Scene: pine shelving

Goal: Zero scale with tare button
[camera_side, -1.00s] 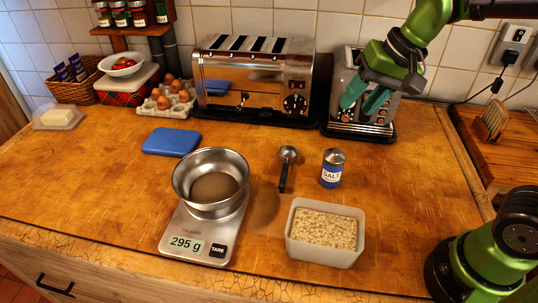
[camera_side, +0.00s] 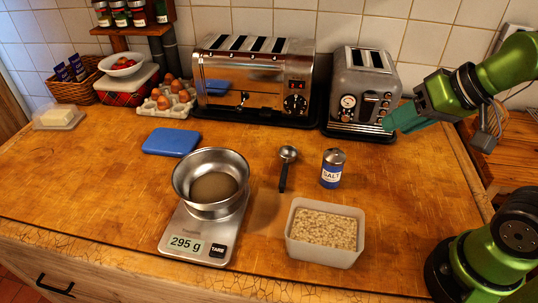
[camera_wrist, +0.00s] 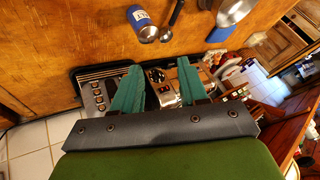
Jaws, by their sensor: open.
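A kitchen scale (camera_side: 176,223) lies on the wooden counter at the front left. Its display reads 295 g. The dark TARE button (camera_side: 217,250) is at the right of its front edge. A steel bowl (camera_side: 183,187) sits on the scale, with a brownish round area inside. My gripper (camera_side: 390,121) is at the right, in front of the smaller toaster and well away from the scale. In the wrist view its teal fingers (camera_wrist: 158,78) are spread apart with nothing between them. The scale is not seen in the wrist view, but part of the bowl (camera_wrist: 230,12) shows at the top.
A tub of oats (camera_side: 325,255) stands right of the scale. A salt tin (camera_side: 332,169) and a measuring spoon (camera_side: 286,165) are behind it. A blue pad (camera_side: 171,142) lies behind the bowl. Two toasters, a large one (camera_side: 250,90) and a smaller one (camera_side: 362,80), line the back.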

